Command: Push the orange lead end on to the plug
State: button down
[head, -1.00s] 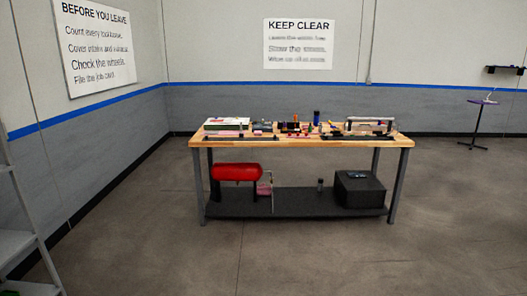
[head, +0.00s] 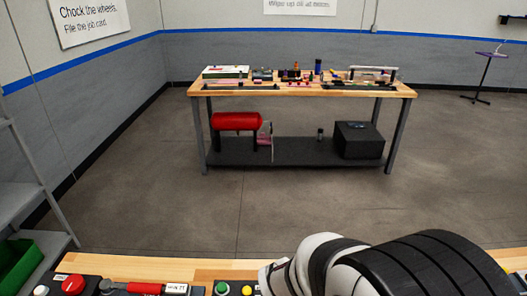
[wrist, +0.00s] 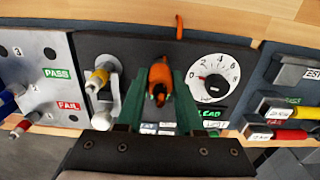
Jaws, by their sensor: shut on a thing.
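In the wrist view, my gripper (wrist: 160,72) has two green fingers shut on the orange lead end (wrist: 159,76), which lies between them in front of a dark panel. An orange piece of lead (wrist: 180,27) shows at the panel's upper edge. The plug cannot be made out for certain; whatever lies under the gripper is hidden. A yellow-tipped fitting with a pale metal post (wrist: 98,77) stands left of the fingers, apart from them. In the head view, my gripper is out of sight and my arm covers the lower right.
A white dial (wrist: 213,80) is close right of the fingers. A grey PASS/FAIL panel (wrist: 45,52) is on the left, and red and yellow handles (wrist: 287,135) are on the right.

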jog(key=shift+r, duration=0.3)
jog(key=shift+r, duration=0.8)
jog(key=w+d+r, duration=0.1)
jog(key=d+r, duration=0.7)
jog(key=r, duration=0.2)
jog(key=shift+w+f, duration=0.15)
jog(key=shift+f, duration=2.15)
jog(key=shift+f, duration=0.75)
jog(key=shift+f, duration=0.45)
